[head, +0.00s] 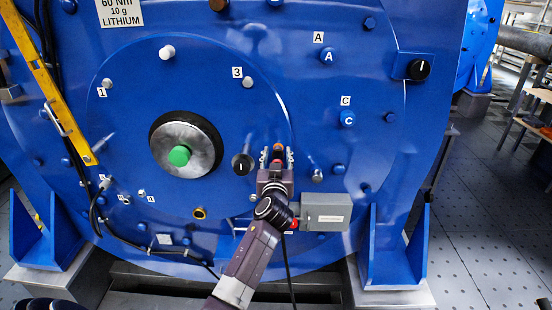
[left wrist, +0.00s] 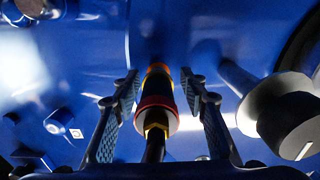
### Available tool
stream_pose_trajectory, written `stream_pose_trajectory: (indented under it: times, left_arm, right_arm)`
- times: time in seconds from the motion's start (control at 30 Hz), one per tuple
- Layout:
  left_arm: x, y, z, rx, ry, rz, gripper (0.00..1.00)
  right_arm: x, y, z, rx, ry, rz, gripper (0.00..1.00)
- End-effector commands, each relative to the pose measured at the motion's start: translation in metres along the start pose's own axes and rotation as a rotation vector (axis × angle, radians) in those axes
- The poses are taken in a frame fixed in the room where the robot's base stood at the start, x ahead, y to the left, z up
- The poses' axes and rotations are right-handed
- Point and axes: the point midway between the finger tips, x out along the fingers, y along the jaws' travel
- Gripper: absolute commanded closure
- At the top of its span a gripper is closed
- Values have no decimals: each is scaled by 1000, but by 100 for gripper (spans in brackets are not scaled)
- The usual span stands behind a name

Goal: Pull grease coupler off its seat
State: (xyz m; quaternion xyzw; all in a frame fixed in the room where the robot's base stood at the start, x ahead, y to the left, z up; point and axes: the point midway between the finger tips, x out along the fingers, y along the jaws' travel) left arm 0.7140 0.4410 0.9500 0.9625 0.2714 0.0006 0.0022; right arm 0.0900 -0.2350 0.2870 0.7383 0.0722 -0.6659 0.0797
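The grease coupler (left wrist: 157,112) is a slim dark cylinder with a red ring and yellow bands, standing out from the blue motor face. In the head view its orange-red end (head: 278,149) shows between the finger tips. My left gripper (head: 277,156) is at the motor face, below and right of the hub. In the left wrist view its two fingers (left wrist: 158,90) stand on either side of the coupler, with a gap visible on both sides. The coupler's seat is mostly hidden behind it.
A black knob (head: 243,164) juts out close beside the left gripper; it looms large in the left wrist view (left wrist: 284,118). A grey box (head: 326,212) sits just below right of the gripper. A black cable (head: 288,270) hangs beside my arm. A yellow level (head: 50,85) leans at left.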

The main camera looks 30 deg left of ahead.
Motion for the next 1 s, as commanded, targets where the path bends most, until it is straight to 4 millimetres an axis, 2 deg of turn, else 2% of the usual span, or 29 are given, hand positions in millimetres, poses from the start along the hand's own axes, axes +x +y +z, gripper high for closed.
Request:
stream_pose_trajectory:
  times: [0.03,0.33,0.63,1.0]
  left_arm:
    - [0,0,4,0,0,0,67]
    - [0,-1,4,0,-1,-1,100]
    - [-1,-1,5,0,-1,-2,100]
    - [-16,-1,5,0,-2,-2,100]
  right_arm:
    - [4,-1,0,-1,-1,-1,100]
    - [4,-1,1,-2,1,-1,100]
    - [4,-1,1,-2,1,-1,100]
    - [2,-1,0,-3,-3,-1,100]
